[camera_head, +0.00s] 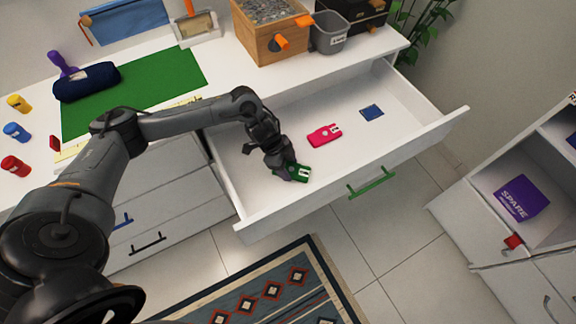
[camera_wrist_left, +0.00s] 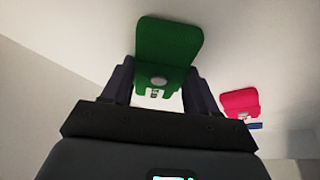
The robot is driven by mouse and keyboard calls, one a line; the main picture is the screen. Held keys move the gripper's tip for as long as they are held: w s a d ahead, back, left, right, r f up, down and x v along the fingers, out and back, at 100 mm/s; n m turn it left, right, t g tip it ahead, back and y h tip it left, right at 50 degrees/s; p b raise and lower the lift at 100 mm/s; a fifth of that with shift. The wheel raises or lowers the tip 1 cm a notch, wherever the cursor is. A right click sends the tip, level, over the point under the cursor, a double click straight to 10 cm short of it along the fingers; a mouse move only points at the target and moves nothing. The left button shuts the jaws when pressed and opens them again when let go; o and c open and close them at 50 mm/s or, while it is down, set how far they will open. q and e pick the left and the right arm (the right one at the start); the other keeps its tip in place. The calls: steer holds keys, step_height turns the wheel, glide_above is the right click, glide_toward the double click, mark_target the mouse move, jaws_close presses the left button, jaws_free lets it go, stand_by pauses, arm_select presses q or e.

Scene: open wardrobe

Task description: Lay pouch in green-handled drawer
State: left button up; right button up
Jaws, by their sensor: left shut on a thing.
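My left gripper (camera_head: 284,172) is down inside the open green-handled drawer (camera_head: 400,97), near its front left part. The green handle (camera_head: 371,183) is on the drawer front. My right gripper is not in view.
A dark blue case (camera_head: 87,82) lies on the desktop by a green mat (camera_head: 150,90). A wooden box (camera_head: 268,35) stands near the desk's back. The drawer's right end has bare floor.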

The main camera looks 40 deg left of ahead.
arm_select(q)
steer(key=shift+f, duration=0.15)
steer(key=o, duration=1)
steer(key=shift+o, duration=0.2)
steer(key=shift+r, duration=0.4)
steer(key=p+v, duration=0.3)
steer(key=v, duration=0.8)
steer(key=shift+r+p, duration=0.25)
steer(key=shift+p, duration=0.15)
steer(key=shift+s+a, duration=0.1)
steer(key=shift+a, duration=0.05)
